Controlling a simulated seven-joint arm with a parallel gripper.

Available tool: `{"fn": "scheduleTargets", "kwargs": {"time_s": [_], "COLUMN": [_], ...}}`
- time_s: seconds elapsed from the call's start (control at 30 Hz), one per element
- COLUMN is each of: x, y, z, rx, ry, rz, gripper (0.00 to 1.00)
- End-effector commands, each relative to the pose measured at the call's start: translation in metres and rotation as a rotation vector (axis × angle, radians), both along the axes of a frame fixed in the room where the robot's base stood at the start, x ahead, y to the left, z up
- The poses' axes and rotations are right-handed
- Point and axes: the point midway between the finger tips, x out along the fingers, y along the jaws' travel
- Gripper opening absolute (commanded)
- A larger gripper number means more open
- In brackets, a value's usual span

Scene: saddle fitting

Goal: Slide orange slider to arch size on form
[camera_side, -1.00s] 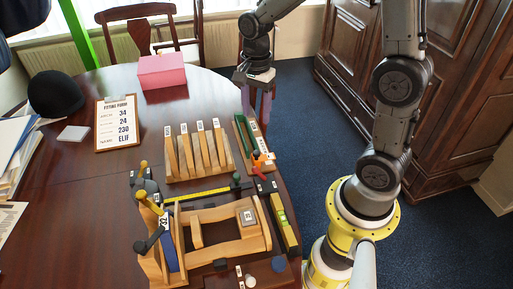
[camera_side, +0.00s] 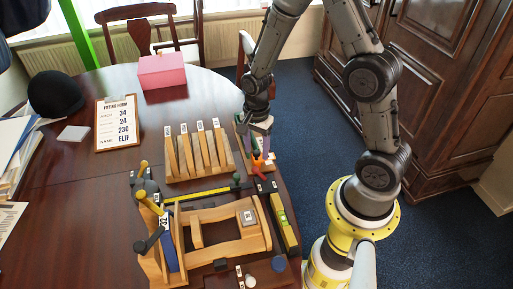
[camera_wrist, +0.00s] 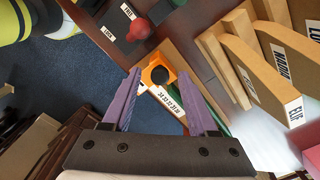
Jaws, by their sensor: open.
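The orange slider (camera_side: 259,164) sits at the near end of a narrow wooden gauge board (camera_side: 239,150) at the table's right edge. In the wrist view the slider (camera_wrist: 158,70) has a dark round knob and stands beside a white number scale (camera_wrist: 165,98). My gripper (camera_side: 258,137) is above the board, pointing down. Its purple fingers are open and empty, with the slider at or just beyond the gap between their tips. The fitting form (camera_side: 118,124) stands at the left and reads 34, 24, 230 and ELIF; its row labels are too small to read.
A wooden rack of labelled upright boards (camera_side: 200,153) stands just left of the gauge. A wooden saddle jig (camera_side: 215,235) and a yellow level (camera_side: 281,217) lie nearer. A pink box (camera_side: 162,72) is behind. The table's middle left is clear.

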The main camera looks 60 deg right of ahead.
Motion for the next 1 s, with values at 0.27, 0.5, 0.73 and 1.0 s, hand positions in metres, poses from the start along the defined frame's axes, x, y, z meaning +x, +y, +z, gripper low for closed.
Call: {"fn": "scheduleTargets", "kwargs": {"time_s": [0.27, 0.5, 0.73, 1.0], "x": [-0.0001, -0.0001, -0.0001, -0.0001], "y": [0.0, 0.0, 0.0, 0.0], "z": [-0.001, -0.0007, -0.0006, -0.0004], "rx": [0.0, 0.0, 0.0, 0.0], "ry": [0.0, 0.0, 0.0, 0.0], "rz": [0.0, 0.0, 0.0, 0.0], "gripper": [0.57, 0.14, 0.0, 0.0]}}
